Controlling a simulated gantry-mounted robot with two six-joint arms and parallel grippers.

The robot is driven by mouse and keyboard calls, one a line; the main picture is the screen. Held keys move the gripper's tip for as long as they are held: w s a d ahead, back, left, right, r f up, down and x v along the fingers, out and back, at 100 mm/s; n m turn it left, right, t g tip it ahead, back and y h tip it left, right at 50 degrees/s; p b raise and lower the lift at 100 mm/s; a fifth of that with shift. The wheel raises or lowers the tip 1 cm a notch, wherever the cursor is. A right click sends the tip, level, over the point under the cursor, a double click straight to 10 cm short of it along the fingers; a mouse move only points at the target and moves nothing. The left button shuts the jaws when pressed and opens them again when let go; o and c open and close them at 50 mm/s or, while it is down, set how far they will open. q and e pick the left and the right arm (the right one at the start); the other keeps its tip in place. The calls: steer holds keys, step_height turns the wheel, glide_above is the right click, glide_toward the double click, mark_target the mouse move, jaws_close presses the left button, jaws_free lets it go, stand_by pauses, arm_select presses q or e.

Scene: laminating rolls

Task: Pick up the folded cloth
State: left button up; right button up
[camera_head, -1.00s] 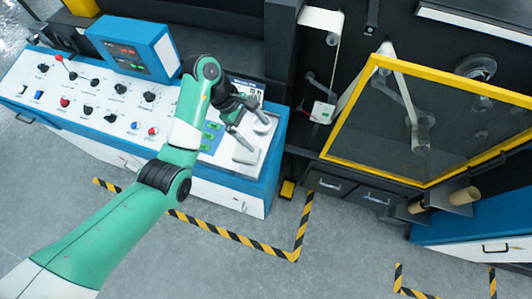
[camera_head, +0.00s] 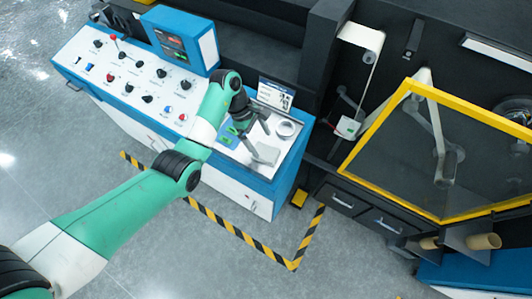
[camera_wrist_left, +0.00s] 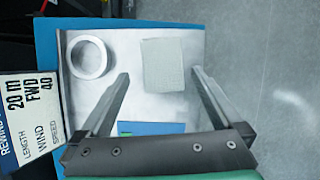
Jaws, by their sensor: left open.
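The folded cloth (camera_head: 265,154) is a small pale grey square lying on the white right end of the control console's top. It also shows in the left wrist view (camera_wrist_left: 163,65), flat, just beyond and between the fingertips. My left gripper (camera_head: 259,137) is open and empty above the console top, pointing down toward the cloth. In the left wrist view the two fingers (camera_wrist_left: 160,75) are spread wider than the cloth, one toward each side. I cannot tell the exact height of the fingertips above it. My right gripper is not in view.
A white ring-shaped roll (camera_wrist_left: 89,57) lies beside the cloth, also seen in the head view (camera_head: 286,129). A small display sign (camera_head: 275,95) stands behind. Knobs and switches cover the console's left part. A yellow-framed clear guard (camera_head: 362,140) stands to the right.

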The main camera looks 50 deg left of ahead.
mark_target(266, 152)
arm_select(q)
steer(key=x, duration=0.4)
steer(key=shift+s+d+f+b, duration=0.15)
steer(key=shift+d+b, duration=0.05)
steer(key=shift+b, duration=0.2)
steer(key=shift+d+f, duration=0.1)
steer(key=shift+f, duration=0.2)
steer(key=shift+f, duration=0.15)
steer(key=shift+c, duration=0.2)
steer(key=c, duration=1.1)
